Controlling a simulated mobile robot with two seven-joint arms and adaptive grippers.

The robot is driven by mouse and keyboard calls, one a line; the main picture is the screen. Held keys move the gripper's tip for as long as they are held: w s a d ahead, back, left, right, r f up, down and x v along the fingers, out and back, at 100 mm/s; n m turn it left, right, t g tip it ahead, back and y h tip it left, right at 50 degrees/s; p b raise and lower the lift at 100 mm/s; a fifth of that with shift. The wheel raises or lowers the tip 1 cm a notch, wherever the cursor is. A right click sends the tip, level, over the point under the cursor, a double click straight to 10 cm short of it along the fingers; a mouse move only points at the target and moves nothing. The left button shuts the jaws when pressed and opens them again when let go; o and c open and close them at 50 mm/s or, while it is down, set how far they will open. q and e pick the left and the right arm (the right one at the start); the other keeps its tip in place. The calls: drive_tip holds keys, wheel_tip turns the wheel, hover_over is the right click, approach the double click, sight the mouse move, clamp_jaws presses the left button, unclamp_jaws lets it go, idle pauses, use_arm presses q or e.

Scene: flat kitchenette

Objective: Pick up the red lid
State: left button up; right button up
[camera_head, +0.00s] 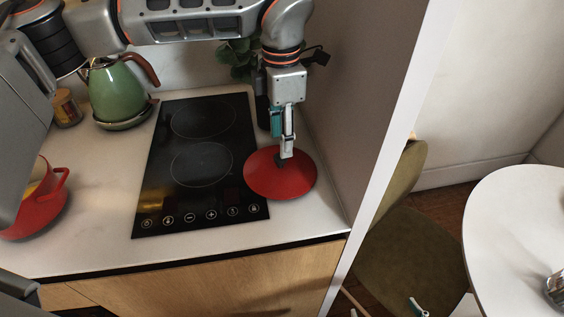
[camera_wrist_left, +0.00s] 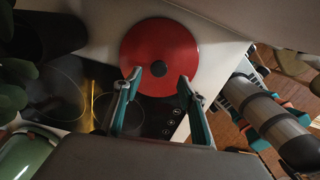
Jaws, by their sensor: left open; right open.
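The red lid (camera_head: 265,182) lies flat at the right end of the counter, partly over the cooktop's right edge. It also shows in the left wrist view (camera_wrist_left: 160,38) with its dark round knob (camera_wrist_left: 158,68). My left gripper (camera_head: 285,156) points down over the lid. In the left wrist view its fingers (camera_wrist_left: 159,77) are apart, one on either side of the knob, with nothing gripped. Whether they touch the lid I cannot tell. My right gripper (camera_head: 386,311) shows only its fingertips at the bottom edge of the head view, apart and empty, away from the lid.
The black cooktop (camera_head: 165,205) lies left of the lid. A green kettle (camera_head: 118,95), a small jar (camera_head: 67,108) and a red pot (camera_head: 38,208) stand further left. A side panel (camera_head: 340,110) closes the counter's right. Beyond are a chair (camera_head: 410,245) and white table (camera_head: 515,215).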

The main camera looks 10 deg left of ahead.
sight(280, 164)
use_arm(q)
drive_tip(key=shift+s+f, duration=0.2)
drive_tip(key=shift+f, duration=0.7)
drive_tip(key=f, duration=0.3)
drive_tip(key=shift+w+a+f+p, duration=0.15)
drive_tip(key=shift+w+f+p, duration=0.1)
drive_tip(key=shift+p, duration=0.15)
drive_tip(key=shift+f, duration=0.6)
drive_tip(key=c, duration=0.9)
clamp_jaws()
use_arm(e)
drive_tip(key=shift+w+r, duration=0.2)
drive_tip(key=shift+r, duration=0.35)
